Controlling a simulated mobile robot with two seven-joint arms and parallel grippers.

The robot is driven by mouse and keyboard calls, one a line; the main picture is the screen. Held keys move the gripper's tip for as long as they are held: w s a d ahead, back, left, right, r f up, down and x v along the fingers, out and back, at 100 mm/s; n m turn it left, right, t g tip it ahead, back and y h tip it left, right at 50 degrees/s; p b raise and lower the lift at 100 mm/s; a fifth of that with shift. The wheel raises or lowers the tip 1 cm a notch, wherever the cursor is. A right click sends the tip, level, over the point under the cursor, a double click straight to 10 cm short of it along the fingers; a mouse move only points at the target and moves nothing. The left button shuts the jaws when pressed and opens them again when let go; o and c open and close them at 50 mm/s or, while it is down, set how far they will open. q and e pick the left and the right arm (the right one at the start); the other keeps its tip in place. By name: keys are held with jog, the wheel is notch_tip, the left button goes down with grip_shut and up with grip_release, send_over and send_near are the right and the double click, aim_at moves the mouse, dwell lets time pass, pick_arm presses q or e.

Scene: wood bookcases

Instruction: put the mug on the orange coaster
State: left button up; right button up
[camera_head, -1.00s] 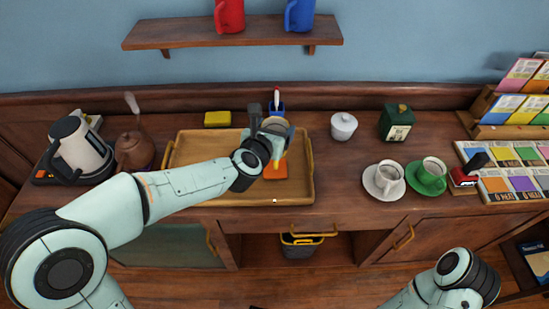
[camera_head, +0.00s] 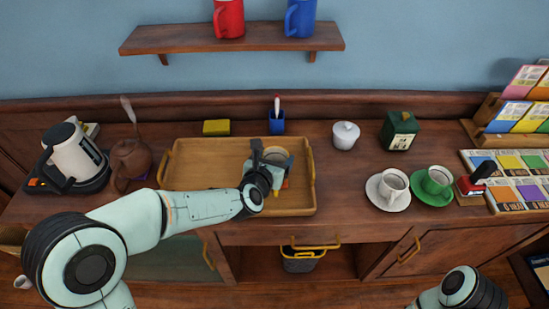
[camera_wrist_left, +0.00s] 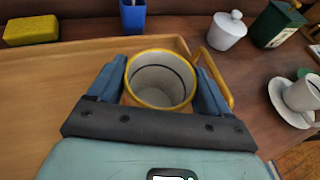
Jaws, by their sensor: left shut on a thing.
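The mug (camera_head: 278,154), pale inside with a yellow rim, is held upright in my left gripper (camera_head: 268,158). In the left wrist view the mug (camera_wrist_left: 160,82) sits between the two blue fingers (camera_wrist_left: 160,90), its open top facing the camera. The orange coaster (camera_head: 285,184) lies on the wooden tray (camera_head: 205,170), toward its right end. The mug and gripper hide most of the coaster, so I cannot tell whether the mug touches it. My right gripper is out of view; only part of that arm shows at the bottom right.
A yellow sponge (camera_head: 216,128) and a blue cup holding a pen (camera_head: 277,125) stand behind the tray. A white lidded pot (camera_head: 345,135), a white cup (camera_head: 394,183) and a green cup (camera_head: 437,180) are to the right. A kettle (camera_head: 75,158) and brown teapot (camera_head: 131,160) are left.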

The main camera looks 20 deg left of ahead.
pick_arm(q)
jog(key=o, duration=1.1)
jog(key=shift+f, duration=0.1)
jog(key=shift+c, duration=0.2)
jog(key=shift+o, duration=0.5)
jog(key=v, duration=1.2)
jog(key=shift+r+p, duration=0.2)
jog(key=shift+p, duration=0.15)
